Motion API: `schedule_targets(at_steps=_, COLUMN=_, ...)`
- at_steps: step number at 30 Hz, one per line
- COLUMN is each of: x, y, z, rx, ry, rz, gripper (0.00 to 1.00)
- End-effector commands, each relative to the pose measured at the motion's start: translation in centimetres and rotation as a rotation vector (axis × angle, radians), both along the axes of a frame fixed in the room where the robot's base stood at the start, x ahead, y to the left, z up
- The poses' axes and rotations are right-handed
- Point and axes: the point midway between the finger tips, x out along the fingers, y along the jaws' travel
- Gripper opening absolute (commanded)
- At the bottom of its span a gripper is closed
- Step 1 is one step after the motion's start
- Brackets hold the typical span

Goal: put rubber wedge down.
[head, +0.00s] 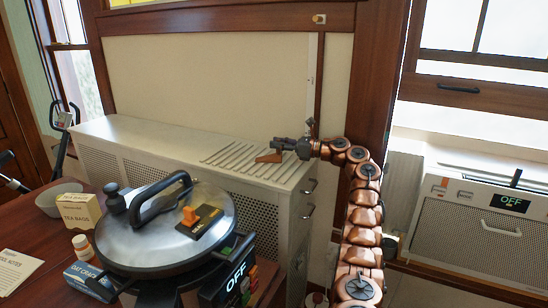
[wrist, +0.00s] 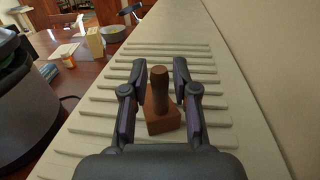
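The rubber wedge (wrist: 162,122) is a reddish-brown block with a narrower part rising from it. In the head view the wedge (head: 267,158) rests on the slatted top of the white radiator cabinet (head: 150,133), near its right end. My gripper (wrist: 160,68) has its two fingers on either side of the wedge's narrow part, with gaps visible on both sides. It is open and does not appear to touch the wedge. In the head view my gripper (head: 280,145) is just right of and above the wedge.
A wooden table (head: 30,215) at left holds a large lidded cooker (head: 165,250), a tea bags box (head: 77,211), a bowl (head: 58,192) and an oat crisps box (head: 90,280). A wall stands behind the cabinet. The cabinet top left of the slats is clear.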

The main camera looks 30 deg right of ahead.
Motion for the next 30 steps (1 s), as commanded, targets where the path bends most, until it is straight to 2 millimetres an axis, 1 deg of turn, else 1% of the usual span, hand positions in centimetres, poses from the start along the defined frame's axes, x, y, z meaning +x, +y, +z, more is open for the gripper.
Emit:
schedule_targets(at_steps=1, x=0.0, y=0.0, z=0.0, rx=0.0, ry=0.0, rz=0.0, gripper=0.2)
schedule_targets(at_steps=7, x=0.0, y=0.0, z=0.0, rx=0.0, ry=0.0, rz=0.0, gripper=0.0)
schedule_targets(at_steps=23, x=0.0, y=0.0, z=0.1, rx=0.0, ry=0.0, rz=0.0, gripper=0.0)
schedule_targets(at_steps=26, x=0.0, y=0.0, z=0.3, rx=0.0, ry=0.0, rz=0.0, gripper=0.0)
schedule_targets(at_steps=30, x=0.0, y=0.1, z=1.2, rx=-0.002, ry=-0.001, rz=0.001, gripper=0.0)
